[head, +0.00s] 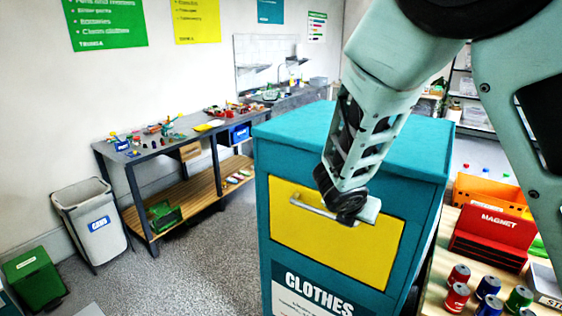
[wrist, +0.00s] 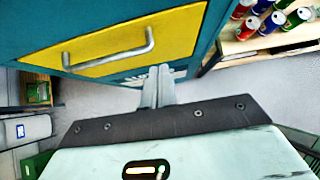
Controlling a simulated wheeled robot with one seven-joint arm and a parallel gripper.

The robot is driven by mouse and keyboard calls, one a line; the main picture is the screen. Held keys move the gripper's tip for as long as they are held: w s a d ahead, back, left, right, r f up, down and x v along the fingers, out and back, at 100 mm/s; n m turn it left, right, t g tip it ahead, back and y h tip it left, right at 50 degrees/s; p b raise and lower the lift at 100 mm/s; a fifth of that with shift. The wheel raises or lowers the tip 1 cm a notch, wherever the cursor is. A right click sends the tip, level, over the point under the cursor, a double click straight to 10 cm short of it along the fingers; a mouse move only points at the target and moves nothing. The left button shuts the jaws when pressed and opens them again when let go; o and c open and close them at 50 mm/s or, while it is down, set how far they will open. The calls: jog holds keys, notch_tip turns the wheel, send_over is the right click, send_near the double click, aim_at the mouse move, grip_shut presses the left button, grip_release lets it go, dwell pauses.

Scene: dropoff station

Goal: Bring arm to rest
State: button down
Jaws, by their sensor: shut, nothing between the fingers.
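My gripper (wrist: 158,86) shows in the wrist view with its two fingers together and nothing between them. The fingers point toward the teal clothes bin and lie below its yellow flap in that picture. In the head view my arm comes down from the upper right in front of the bin, and the wrist end covers part of the flap's handle. The fingers are mostly hidden there. The teal clothes bin (head: 350,137) stands upright with its yellow flap (head: 360,250) closed. The metal handle (head: 305,206) also shows whole in the wrist view (wrist: 108,52).
A grey workbench (head: 165,147) with small items stands along the left wall. A shelf at the right holds a red magnet box (head: 490,238) and several cans. The floor (head: 195,270) left of the clothes bin is clear.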

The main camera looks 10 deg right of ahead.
jog(key=s+a+f+m+g+y+b, duration=0.2)
jog(key=s+a+m+b, duration=0.2)
jog(key=s, duration=0.5)
jog(key=s+a+f+m+g+y+b, duration=0.2)
jog(key=s+a+f+m+b, duration=0.1)
jog(key=s+m, duration=0.5)
jog(key=s+a+f+m+g+y+b, duration=0.2)
jog(key=s+a+m+b, duration=0.3)
jog(key=s, duration=0.6)
jog(key=shift+a+f+m+y+b, duration=0.15)
jog(key=shift+a+m+y+b, duration=0.2)
jog(key=shift+a+m, duration=0.55)
jog(key=shift+d, duration=0.15)
